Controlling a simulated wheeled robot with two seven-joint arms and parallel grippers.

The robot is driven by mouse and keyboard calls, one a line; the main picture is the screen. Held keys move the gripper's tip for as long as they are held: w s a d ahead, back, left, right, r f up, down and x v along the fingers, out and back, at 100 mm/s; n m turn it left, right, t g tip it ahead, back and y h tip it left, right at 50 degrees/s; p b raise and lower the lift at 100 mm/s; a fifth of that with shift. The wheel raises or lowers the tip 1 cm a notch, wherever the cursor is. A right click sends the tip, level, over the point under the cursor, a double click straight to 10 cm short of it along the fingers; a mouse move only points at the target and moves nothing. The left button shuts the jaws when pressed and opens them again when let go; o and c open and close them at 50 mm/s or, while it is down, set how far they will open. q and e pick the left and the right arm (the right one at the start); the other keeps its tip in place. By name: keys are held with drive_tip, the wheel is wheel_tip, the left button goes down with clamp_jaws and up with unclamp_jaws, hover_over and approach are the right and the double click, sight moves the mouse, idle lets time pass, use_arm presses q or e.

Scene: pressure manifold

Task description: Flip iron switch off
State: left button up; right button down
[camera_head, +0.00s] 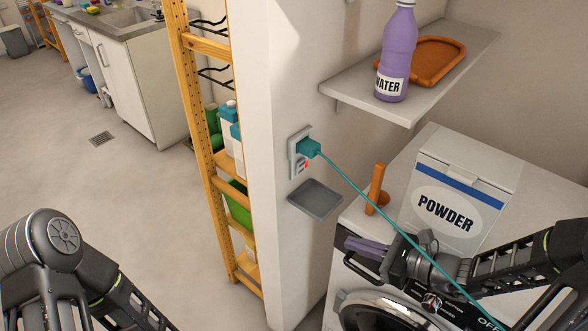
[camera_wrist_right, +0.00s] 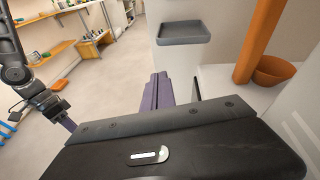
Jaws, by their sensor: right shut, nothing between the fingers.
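A white wall outlet (camera_head: 294,166) carries a teal plug (camera_head: 309,147). A small switch with a red mark (camera_head: 305,166) sits just below the plug; its position is too small to read. My right gripper (camera_head: 352,244) has purple fingers and is shut and empty. It is below and right of the outlet, by the washer's front top edge. Its shut fingers also show in the right wrist view (camera_wrist_right: 158,90), where the outlet is out of frame. No iron is visible.
A grey tray (camera_head: 315,199) juts from the wall below the outlet. A teal cord (camera_head: 385,212) crosses in front of my right arm. An orange holder (camera_head: 376,188) and POWDER box (camera_head: 455,195) stand on the washer. A shelf (camera_head: 440,62) holds a purple bottle (camera_head: 397,50).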

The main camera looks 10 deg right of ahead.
sight(302, 164)
use_arm(q)
drive_tip(key=shift+w+a, duration=0.2)
drive_tip(key=shift+a, duration=0.15)
use_arm(e)
drive_tip(key=w+d+r+m+t+y, duration=0.1)
drive_tip(key=w+r+m+t, duration=0.1)
drive_tip(key=r, duration=0.7)
drive_tip(key=shift+w+r+m+t+y, duration=0.35)
drive_tip(key=shift+w+t, duration=0.45)
drive_tip(key=shift+t, duration=0.4)
drive_tip(key=p+x, duration=0.2)
drive_tip(key=x, duration=1)
drive_tip(key=shift+w+a+r, duration=0.15)
drive_tip(key=shift+w+a, duration=0.1)
use_arm(q)
drive_tip(key=shift+s+r, duration=0.1)
drive_tip(key=shift+r, duration=1.1)
use_arm(e)
drive_tip(key=shift+w+a, duration=0.4)
drive_tip(key=shift+w, duration=0.1)
